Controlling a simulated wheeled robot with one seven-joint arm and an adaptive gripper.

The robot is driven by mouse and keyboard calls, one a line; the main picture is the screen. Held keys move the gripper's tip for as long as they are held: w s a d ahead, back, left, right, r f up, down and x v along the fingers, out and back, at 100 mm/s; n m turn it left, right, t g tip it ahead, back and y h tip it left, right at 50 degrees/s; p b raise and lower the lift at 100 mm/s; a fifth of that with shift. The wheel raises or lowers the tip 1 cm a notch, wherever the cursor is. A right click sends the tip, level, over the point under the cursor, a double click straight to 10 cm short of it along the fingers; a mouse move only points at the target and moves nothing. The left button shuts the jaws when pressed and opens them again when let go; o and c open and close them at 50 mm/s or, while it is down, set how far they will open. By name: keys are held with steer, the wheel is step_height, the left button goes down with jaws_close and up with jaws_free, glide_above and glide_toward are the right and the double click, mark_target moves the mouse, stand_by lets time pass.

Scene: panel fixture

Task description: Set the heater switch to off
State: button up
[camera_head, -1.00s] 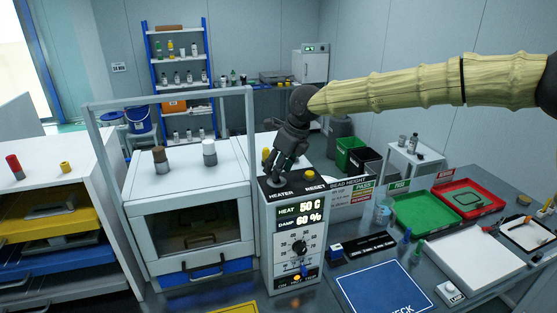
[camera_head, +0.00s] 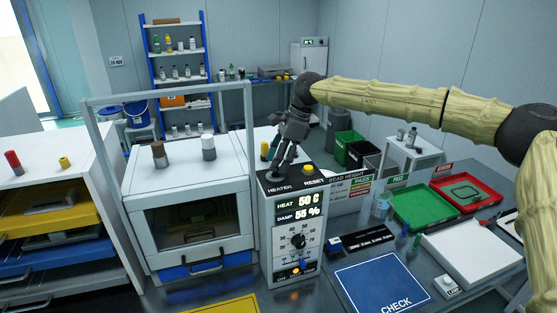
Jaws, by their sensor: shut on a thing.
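The control box (camera_head: 306,223) stands on the bench in the middle, with the labels HEATER and RESET along its black top edge. Its display (camera_head: 298,207) reads HEAT 50 C and DAMP 55 %. My gripper (camera_head: 275,174) points down at the top of the box, behind the HEATER label (camera_head: 280,188). Its fingers are shut around the heater switch, which they mostly hide, so its position cannot be told. The yellow RESET button (camera_head: 308,172) is to the right of the fingers. A black dial (camera_head: 298,241) is on the front face.
A white cabinet (camera_head: 188,177) with a glass front and grey frame stands close left of the box. Right are a green tray (camera_head: 422,207), a red tray (camera_head: 465,194) and a blue CHECK mat (camera_head: 384,285). My arm crosses the upper right.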

steer(key=shift+w+n+g, duration=0.1)
steer(key=shift+n+g, duration=0.2)
steer(key=shift+n, duration=0.2)
steer(key=o, duration=1)
steer(key=v, duration=1.2)
steer(key=shift+w, duration=0.1)
